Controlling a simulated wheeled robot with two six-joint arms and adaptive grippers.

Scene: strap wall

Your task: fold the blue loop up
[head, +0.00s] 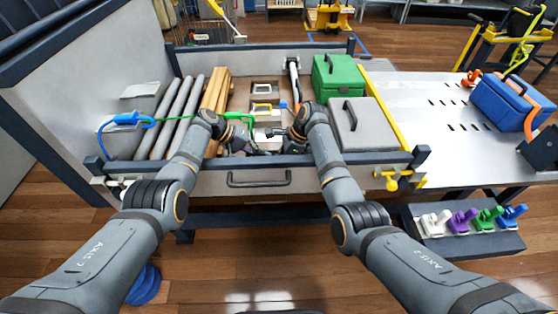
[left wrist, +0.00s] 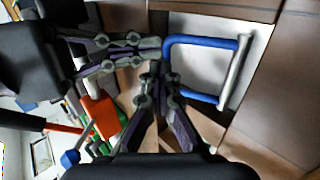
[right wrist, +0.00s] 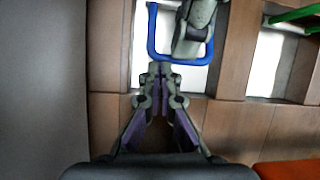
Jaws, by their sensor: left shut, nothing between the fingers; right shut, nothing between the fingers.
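The blue loop is a U-shaped bar on a pale plate (left wrist: 250,45). The loop (left wrist: 200,40) shows in the left wrist view, its two legs running to a grey rod (left wrist: 235,72). It also shows in the right wrist view (right wrist: 151,35). My left gripper (left wrist: 158,78) is shut and empty beside the loop's closed end; in the head view it is at the middle of the bed (head: 262,142). My right gripper (right wrist: 160,70) is shut and empty, its tips close to the loop's bar; I cannot tell whether they touch. In the head view the grippers hide the blue loop.
A yellow loop (head: 262,104) and a green loop (head: 240,117) lie nearby on the bed. Grey pipes (head: 180,115) and wooden beams (head: 216,92) lie left. A green case (head: 338,78) and a grey case (head: 362,125) stand right. A front rail (head: 240,161) borders the bed.

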